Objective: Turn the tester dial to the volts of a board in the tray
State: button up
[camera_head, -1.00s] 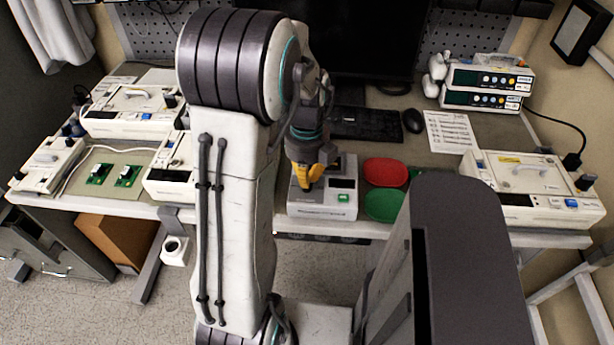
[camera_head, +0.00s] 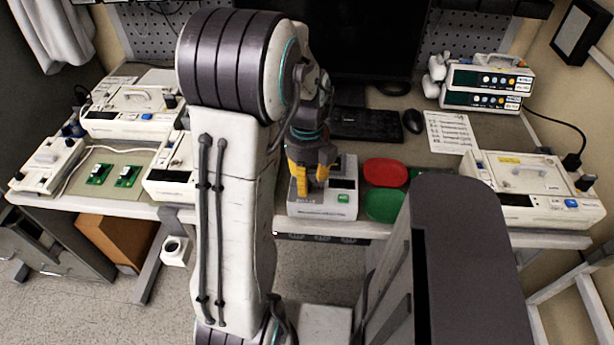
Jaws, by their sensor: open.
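The tester (camera_head: 345,211) is a white box with a dark display and a green button, near the front edge of the bench. My gripper (camera_head: 312,182) has yellow fingers, spread open and pointing down over the left part of the tester. The dial is hidden behind the fingers, so I cannot tell its setting or whether they touch it. Two green boards, one on the left (camera_head: 99,174) and one on the right (camera_head: 127,176), lie on a flat beige tray (camera_head: 112,195) at the left. Their markings are too small to read.
A red dish (camera_head: 385,172) and a green dish (camera_head: 384,204) sit right of the tester. White pump units stand at the left (camera_head: 130,122) and right (camera_head: 520,212). A keyboard (camera_head: 365,123), mouse (camera_head: 412,121) and printed sheet (camera_head: 452,132) lie behind.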

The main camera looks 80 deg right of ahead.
jog(key=shift+r+p, duration=2.8)
jog(key=shift+r, duration=0.75)
